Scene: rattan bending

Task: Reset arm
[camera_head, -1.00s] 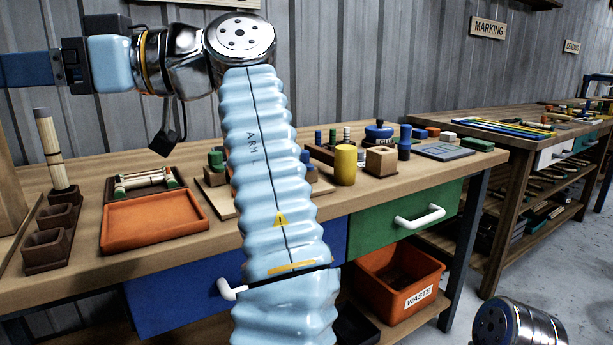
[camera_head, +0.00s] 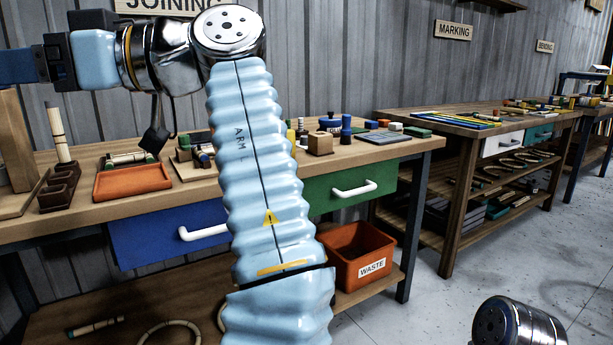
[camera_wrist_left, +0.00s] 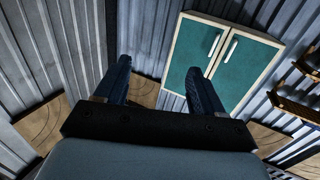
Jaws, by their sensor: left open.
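My left arm (camera_head: 262,170), light blue and ribbed, rises in front of the workbench and bends left at a metal elbow. My left gripper (camera_wrist_left: 158,68) shows in the left wrist view with its two dark blue fingers apart and nothing between them. In the head view its black bracket and a blue finger reach the left edge, where the tips are cut off. It is raised above the bench and touches nothing visible. A metal joint of mine (camera_head: 518,322) shows at the bottom right. My right gripper is out of view.
The workbench (camera_head: 120,212) holds an orange tray (camera_head: 133,181), dark wooden holders (camera_head: 60,188) and several small parts. An orange WASTE bin (camera_head: 358,255) sits on its lower shelf. A MARKING bench (camera_head: 470,128) stands at right. A green cabinet (camera_wrist_left: 215,58) hangs on the wall. Grey floor is clear at right.

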